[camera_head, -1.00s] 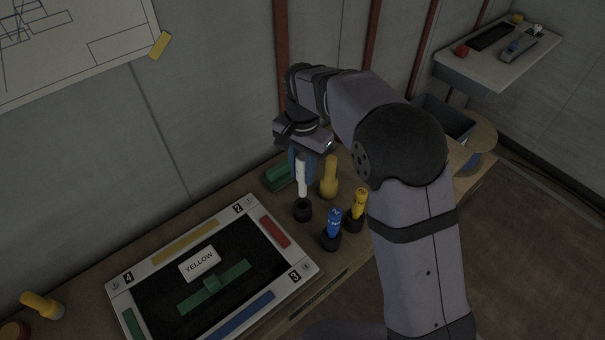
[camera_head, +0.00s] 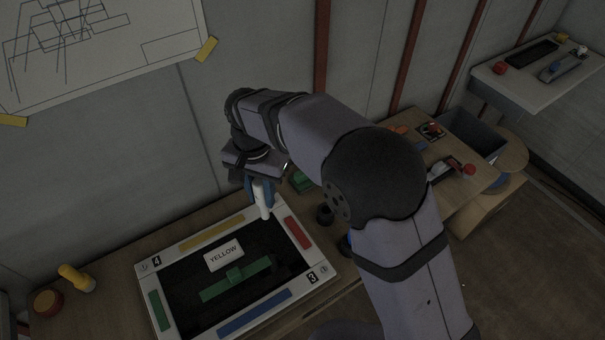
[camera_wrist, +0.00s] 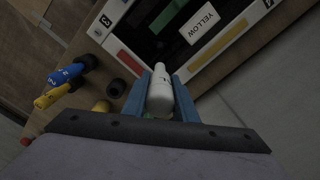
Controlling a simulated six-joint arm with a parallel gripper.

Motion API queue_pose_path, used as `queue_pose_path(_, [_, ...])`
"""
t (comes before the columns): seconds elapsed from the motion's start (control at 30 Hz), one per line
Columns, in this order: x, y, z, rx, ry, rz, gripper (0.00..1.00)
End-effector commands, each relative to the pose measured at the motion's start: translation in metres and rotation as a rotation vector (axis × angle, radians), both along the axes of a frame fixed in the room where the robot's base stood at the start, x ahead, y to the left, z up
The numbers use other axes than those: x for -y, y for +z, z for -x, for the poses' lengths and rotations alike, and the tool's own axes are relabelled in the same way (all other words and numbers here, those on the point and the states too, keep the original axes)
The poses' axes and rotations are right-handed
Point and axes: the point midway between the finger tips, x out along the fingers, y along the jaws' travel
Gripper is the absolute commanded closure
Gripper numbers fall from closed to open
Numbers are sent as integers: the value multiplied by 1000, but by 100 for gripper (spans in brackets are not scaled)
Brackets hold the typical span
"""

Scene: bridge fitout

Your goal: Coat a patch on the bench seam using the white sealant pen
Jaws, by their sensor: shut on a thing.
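My gripper (camera_head: 261,190) is shut on the white sealant pen (camera_head: 264,207). The pen hangs roughly upright, tip down, over or beside the far right corner of the framed board; its exact height cannot be told. In the wrist view the pen (camera_wrist: 162,92) sits between the two blue fingers. The pen's black holder (camera_head: 325,214) stands empty to the right of the gripper; a black cup (camera_wrist: 117,88) also shows left of the fingers in the wrist view. I cannot clearly pick out the bench seam.
The framed board (camera_head: 167,314) with coloured strips and a YELLOW card (camera_head: 224,255) lies below left. Blue (camera_wrist: 66,74) and yellow (camera_wrist: 50,97) pens stand in holders beside the empty one. A green block (camera_head: 301,181) lies behind. A yellow bottle (camera_head: 75,278) is at far left.

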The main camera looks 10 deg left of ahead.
Motion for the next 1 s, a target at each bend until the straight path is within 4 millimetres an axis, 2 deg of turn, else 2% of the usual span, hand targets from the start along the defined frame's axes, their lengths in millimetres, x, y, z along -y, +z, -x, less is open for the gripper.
queue_pose_path(0.03, [-16,8,21,0,56,1,97])
queue_pose_path(0.1, [-33,11,48,-1,122,2,97])
queue_pose_path(0.3, [-66,17,129,-1,311,2,97])
queue_pose_path(0.4, [-76,16,168,-1,398,2,97])
queue_pose_path(0.6, [-82,12,228,0,497,2,97])
queue_pose_path(0.77, [-80,2,263,-1,466,3,97])
queue_pose_path(1.0, [-77,-18,264,0,218,1,97])
